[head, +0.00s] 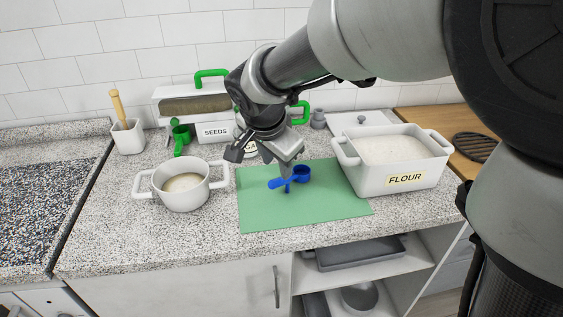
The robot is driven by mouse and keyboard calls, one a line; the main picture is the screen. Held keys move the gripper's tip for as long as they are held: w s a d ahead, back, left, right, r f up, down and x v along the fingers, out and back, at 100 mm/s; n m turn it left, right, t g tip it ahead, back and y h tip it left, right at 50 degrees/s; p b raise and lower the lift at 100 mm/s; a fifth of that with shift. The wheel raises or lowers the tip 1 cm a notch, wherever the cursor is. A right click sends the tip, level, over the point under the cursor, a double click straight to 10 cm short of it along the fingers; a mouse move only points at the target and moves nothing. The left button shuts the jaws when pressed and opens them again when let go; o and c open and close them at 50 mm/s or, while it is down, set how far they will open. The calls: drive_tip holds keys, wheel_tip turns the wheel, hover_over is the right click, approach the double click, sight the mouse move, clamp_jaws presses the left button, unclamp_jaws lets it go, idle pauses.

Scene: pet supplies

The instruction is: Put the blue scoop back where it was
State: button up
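The blue scoop (301,172) is over the green mat (262,213), with its round cup to the right and its handle toward the left. My gripper (287,174) points down at the scoop from above, and its fingertip area overlaps the handle. I cannot tell whether the fingers are closed on the handle or only beside it. I also cannot tell whether the scoop rests on the mat or is slightly raised.
A white FLOUR bin (398,178) stands right of the mat. A white pot (183,187) stands left. Behind are the SEEDS container (214,132), a green scoop (180,137) and a white holder (128,138) with a wooden handle. The counter's front strip is clear.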

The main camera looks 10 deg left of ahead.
drive_tip(key=s+d+r+n, duration=0.1)
drive_tip(key=s+d+r, duration=0.25)
drive_tip(key=d, duration=0.25)
drive_tip(key=s+d+r+n, duration=0.2)
drive_tip(key=s+d+r, duration=0.15)
drive_tip(key=d, duration=0.25)
drive_tip(key=s+d+n, duration=0.2)
drive_tip(key=s+d, duration=0.2)
drive_tip(key=s, duration=0.2)
drive_tip(key=s+d+f+n, duration=0.1)
drive_tip(key=s+d+n, duration=0.1)
drive_tip(key=s+d, duration=0.3)
drive_tip(key=shift+s+n+y, duration=0.3)
drive_tip(key=shift+s, duration=0.85)
